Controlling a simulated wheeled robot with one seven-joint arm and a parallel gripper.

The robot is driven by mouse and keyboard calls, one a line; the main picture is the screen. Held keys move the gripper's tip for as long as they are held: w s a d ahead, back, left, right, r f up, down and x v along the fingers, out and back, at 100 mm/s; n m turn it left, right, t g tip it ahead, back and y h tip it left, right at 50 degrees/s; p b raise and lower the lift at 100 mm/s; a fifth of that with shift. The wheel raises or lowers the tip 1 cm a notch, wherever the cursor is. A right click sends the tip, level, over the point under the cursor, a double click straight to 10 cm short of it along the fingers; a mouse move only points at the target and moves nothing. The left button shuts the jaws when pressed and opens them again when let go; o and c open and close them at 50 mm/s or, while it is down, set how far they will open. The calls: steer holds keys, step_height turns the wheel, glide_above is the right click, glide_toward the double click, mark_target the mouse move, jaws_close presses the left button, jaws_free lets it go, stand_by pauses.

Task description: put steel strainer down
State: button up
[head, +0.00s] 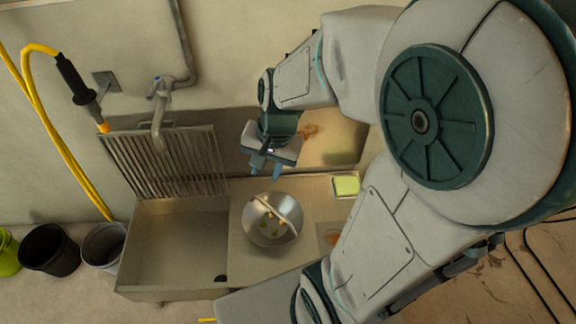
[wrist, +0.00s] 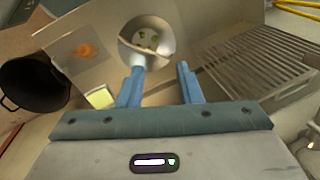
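The steel strainer (head: 272,218) looks like a round, shiny bowl with a bar across it and small green and orange pieces inside. It rests on the counter just right of the sink basin. My gripper (head: 265,172) is above and behind it in the head view, fingers apart with nothing between them. In the wrist view the strainer (wrist: 147,28) lies beyond the fingertips, nearer the left finger, whose tip overlaps its lower rim. My gripper (wrist: 160,65) appears clear of it, though the exact gap is hard to tell.
The sink basin (head: 175,245) is left of the strainer, with a ribbed metal rack (head: 165,165) behind it under a tap (head: 158,120). A yellow-green sponge-like block (head: 346,185) lies to the right. Buckets (head: 48,248) stand far left. A yellow hose (head: 55,150) hangs at the wall.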

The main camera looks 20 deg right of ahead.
steer(key=s+d+r+n+h, duration=0.2)
steer(key=s+d+r+n, duration=0.1)
steer(key=n, duration=0.4)
steer(key=shift+s+r+t, duration=0.4)
steer(key=shift+s+r, duration=0.45)
steer(key=shift+s, duration=0.25)
jaws_close()
